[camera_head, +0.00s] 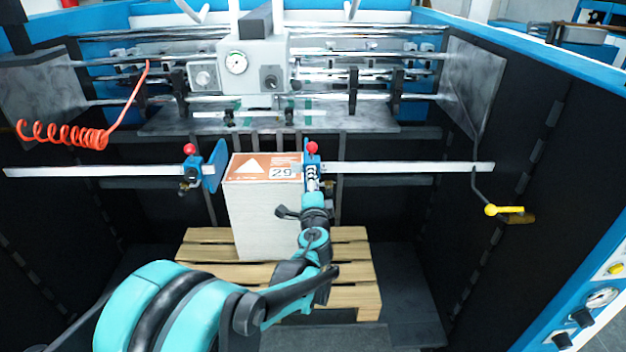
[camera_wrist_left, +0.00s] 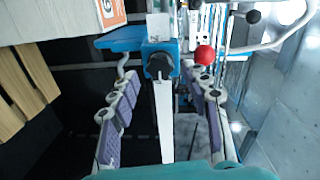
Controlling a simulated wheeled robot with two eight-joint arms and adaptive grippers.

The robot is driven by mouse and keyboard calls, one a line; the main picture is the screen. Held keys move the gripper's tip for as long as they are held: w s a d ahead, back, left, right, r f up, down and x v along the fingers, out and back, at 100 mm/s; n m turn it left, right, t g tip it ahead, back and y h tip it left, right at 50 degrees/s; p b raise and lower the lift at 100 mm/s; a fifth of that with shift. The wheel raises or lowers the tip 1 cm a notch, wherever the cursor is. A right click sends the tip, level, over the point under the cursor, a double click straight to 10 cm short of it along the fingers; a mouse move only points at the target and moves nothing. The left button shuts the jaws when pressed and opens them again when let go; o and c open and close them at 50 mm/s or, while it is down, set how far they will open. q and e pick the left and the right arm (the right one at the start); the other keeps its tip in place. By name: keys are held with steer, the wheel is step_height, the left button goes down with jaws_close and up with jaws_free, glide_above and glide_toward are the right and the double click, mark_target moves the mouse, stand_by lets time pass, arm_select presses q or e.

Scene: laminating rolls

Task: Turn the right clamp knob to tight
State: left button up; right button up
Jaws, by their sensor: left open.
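The right clamp (camera_head: 311,158) is blue with a red ball on top and sits on the metal bar at the right side of the paper stack. In the left wrist view, the clamp's black knob (camera_wrist_left: 159,65) faces the camera, with the red ball (camera_wrist_left: 205,55) to its right. My left gripper (camera_wrist_left: 160,78) is open, with one finger on each side of the knob in the picture. I see no finger closed on the knob. In the head view, my left gripper (camera_head: 313,186) is just below the clamp and hides its knob. My right gripper is not in view.
The paper stack (camera_head: 255,215) stands on a wooden pallet (camera_head: 350,272) left of my arm. The left clamp (camera_head: 190,165) is on the bar across the stack. A yellow-handled crank (camera_head: 505,210) hangs at right. The bar (camera_head: 420,167) right of the clamp is clear.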

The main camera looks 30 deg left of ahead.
arm_select(q)
steer(key=v, duration=1)
steer(key=shift+s, duration=0.1)
steer(key=s+d+f+n+g+h, duration=0.3)
steer(key=s+d+f+n+h, duration=0.1)
steer(key=s, duration=0.5)
steer(key=s+d+f+n+g+h, duration=0.4)
steer(key=s+d+f, duration=0.4)
steer(key=d, duration=0.2)
steer(key=shift+s+d+f+n+g+h, duration=0.2)
steer(key=shift+s+d+n+g+h, duration=0.15)
steer(key=shift+n+h, duration=0.45)
